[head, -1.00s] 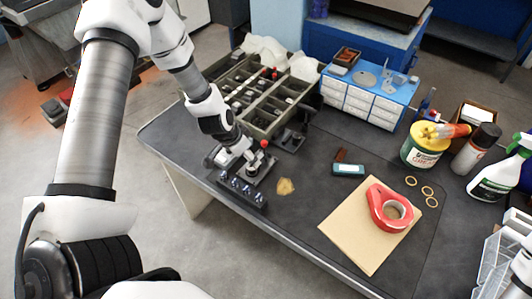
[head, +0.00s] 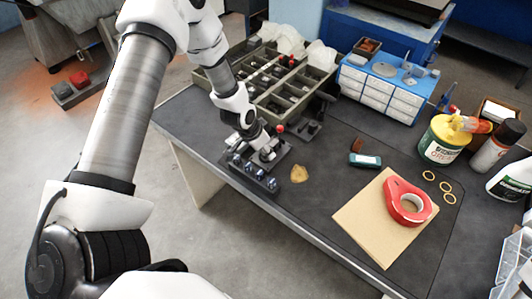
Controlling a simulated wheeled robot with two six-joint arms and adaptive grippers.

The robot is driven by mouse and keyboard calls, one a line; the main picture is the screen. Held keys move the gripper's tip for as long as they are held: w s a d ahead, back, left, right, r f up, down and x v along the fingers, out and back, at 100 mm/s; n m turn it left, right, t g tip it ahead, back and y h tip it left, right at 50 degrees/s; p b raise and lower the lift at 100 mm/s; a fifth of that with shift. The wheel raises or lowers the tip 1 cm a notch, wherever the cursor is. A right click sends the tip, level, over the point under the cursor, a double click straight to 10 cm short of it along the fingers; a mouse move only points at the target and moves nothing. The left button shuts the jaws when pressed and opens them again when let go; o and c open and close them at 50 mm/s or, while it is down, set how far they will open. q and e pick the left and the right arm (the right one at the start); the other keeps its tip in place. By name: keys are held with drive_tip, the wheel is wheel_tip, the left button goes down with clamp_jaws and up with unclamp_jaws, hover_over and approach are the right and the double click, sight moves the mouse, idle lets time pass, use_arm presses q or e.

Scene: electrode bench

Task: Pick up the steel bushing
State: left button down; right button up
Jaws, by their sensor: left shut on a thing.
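My left gripper (head: 266,153) is low over the bench near its front edge, behind the dark rack (head: 252,174) that holds several shiny round parts. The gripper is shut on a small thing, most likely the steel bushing. The fingers and their small size in the view hide its outline. I cannot tell whether it still touches the dark fixture under the fingers. My right gripper is not in view.
A red-knobbed fixture (head: 279,129) stands close beside the gripper. A compartment tray (head: 290,92) is behind it.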

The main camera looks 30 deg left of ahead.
use_arm(q)
wheel_tip(320, 180, up, 10)
drive_tip(key=p, duration=0.5)
drive_tip(key=shift+f+p, duration=0.15)
drive_tip(key=shift+p, duration=0.25)
